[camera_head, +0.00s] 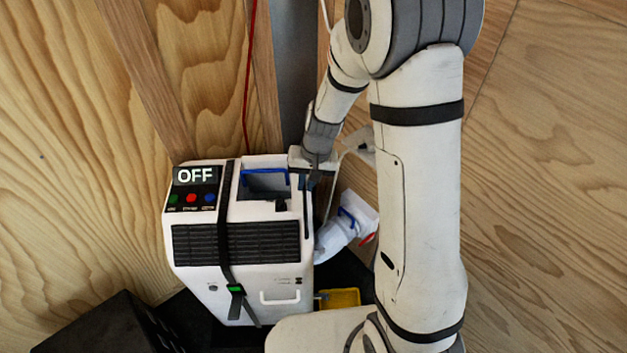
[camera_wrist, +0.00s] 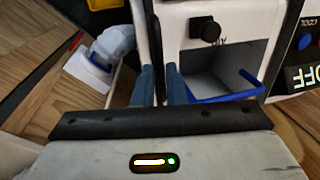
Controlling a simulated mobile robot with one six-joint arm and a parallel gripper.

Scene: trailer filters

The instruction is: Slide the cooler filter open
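The cooler (camera_head: 242,212) is a white box with a display that reads OFF; it also shows in the wrist view (camera_wrist: 185,14). Its top has a recess with a blue handle (camera_head: 267,172), which also shows in the wrist view (camera_wrist: 235,94). A dark upright strip (camera_wrist: 154,45) runs along the cooler's side; I cannot tell for sure whether it is the filter. My gripper (camera_head: 318,178) is at the cooler's back right corner. In the wrist view its blue fingers (camera_wrist: 159,70) stand close together on either side of the strip; whether they grip it is unclear.
A white fitting with a blue band (camera_head: 345,228) sits right of the cooler, close to my arm. A yellow object (camera_head: 340,298) lies at the front right. A black strap (camera_head: 224,230) crosses the cooler. A black case (camera_head: 108,328) stands at front left. Wooden walls are behind.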

